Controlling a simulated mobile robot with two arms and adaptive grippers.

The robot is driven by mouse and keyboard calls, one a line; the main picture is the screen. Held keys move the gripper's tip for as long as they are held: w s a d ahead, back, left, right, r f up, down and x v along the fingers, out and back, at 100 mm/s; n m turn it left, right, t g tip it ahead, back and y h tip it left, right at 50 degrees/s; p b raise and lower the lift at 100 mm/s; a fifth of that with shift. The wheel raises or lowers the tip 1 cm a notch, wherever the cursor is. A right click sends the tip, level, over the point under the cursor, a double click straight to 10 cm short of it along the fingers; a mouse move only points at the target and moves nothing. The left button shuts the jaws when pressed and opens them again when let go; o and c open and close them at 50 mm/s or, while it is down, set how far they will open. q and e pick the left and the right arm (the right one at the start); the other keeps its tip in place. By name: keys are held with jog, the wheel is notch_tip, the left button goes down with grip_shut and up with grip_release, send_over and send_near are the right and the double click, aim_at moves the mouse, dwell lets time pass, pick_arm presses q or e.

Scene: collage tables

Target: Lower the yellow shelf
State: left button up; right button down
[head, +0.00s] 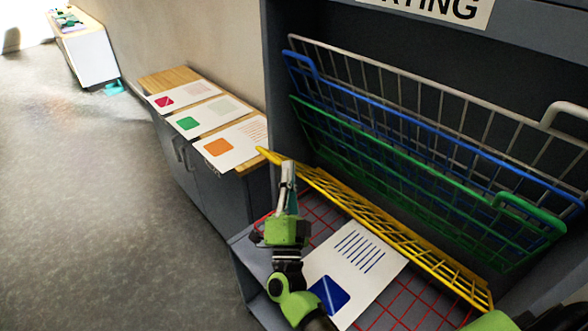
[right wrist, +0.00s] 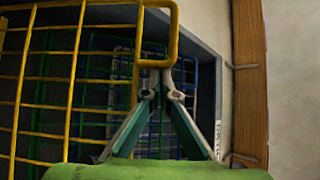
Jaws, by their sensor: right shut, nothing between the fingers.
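The yellow shelf (head: 385,228) is a wire rack in the dark sorting unit, below the green one. It shows as a narrow slanted band, its handle (head: 268,155) at the left end. In the right wrist view the yellow shelf (right wrist: 75,70) fills the left side, with its looped handle (right wrist: 177,40) at top middle. My right gripper (head: 288,171) is beside the handle end. Its fingertips (right wrist: 160,83) are shut at the handle's lower bar, nothing between them; whether they touch it I cannot tell. My left gripper is not in view.
Grey (head: 425,100), blue (head: 400,112) and green (head: 410,180) racks hang tilted above. A red rack (head: 400,305) below carries a sheet with a blue square (head: 350,265). A cabinet (head: 240,195) with several sheets stands left; the floor (head: 90,200) further left is clear.

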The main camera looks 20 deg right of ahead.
jog(key=v, duration=1.2)
jog(key=shift+s, duration=0.1)
